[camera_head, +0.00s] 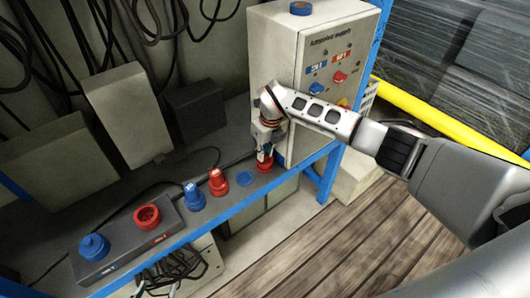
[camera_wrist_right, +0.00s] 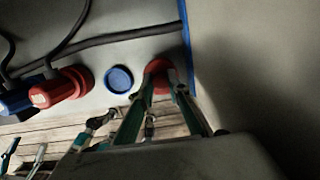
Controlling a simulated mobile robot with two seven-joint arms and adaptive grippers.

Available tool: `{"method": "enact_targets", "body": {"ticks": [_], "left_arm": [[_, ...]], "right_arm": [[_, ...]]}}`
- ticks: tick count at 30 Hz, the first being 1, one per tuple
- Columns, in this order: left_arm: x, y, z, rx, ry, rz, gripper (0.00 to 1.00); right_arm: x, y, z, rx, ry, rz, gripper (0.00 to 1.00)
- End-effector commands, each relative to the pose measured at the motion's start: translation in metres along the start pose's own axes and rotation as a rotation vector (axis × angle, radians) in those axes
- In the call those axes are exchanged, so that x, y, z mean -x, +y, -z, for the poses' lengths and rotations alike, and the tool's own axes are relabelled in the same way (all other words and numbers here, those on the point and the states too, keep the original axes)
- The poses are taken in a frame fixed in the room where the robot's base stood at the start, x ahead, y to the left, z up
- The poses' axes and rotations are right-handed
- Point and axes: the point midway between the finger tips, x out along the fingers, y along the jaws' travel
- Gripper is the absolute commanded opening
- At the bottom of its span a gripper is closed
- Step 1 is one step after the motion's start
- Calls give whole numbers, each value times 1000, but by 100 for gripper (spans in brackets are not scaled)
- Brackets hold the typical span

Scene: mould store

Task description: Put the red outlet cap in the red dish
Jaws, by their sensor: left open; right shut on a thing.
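The red outlet cap (camera_wrist_right: 157,68) shows as a red round shape at the tips of my right gripper (camera_wrist_right: 163,80), which is shut on it. The fingers hide part of it. In the head view the right gripper (camera_head: 264,154) points down at a red round shape (camera_head: 265,166) near the shelf's front edge. I cannot separate cap from red dish there, nor tell whether they touch.
A blue dish (camera_head: 245,179) lies just left of the right gripper. Left of it stand a red plug (camera_head: 218,182), a blue plug (camera_head: 194,195) and a grey outlet box (camera_head: 122,248) with an uncovered red outlet (camera_head: 147,216). A pale cabinet (camera_head: 272,60) rises close behind the gripper.

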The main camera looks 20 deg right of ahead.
Motion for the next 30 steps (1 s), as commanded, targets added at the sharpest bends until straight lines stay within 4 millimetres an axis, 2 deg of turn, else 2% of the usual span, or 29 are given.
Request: {"method": "enact_targets", "body": {"ticks": [25,26,27,28,30], "left_arm": [[5,3,-9,3,-16,-4,49],[5,3,-9,3,-16,-4,49],[4,3,-9,3,-15,-4,49],[4,3,-8,3,-15,-4,49],[4,2,-8,2,-13,-3,49]], "right_arm": [[-6,0,1,1,0,0,1],[-6,0,1,1,0,0,19],[-6,0,1,0,0,0,29],[-6,0,1,0,0,0,36],[-6,0,1,0,0,0,36]]}}
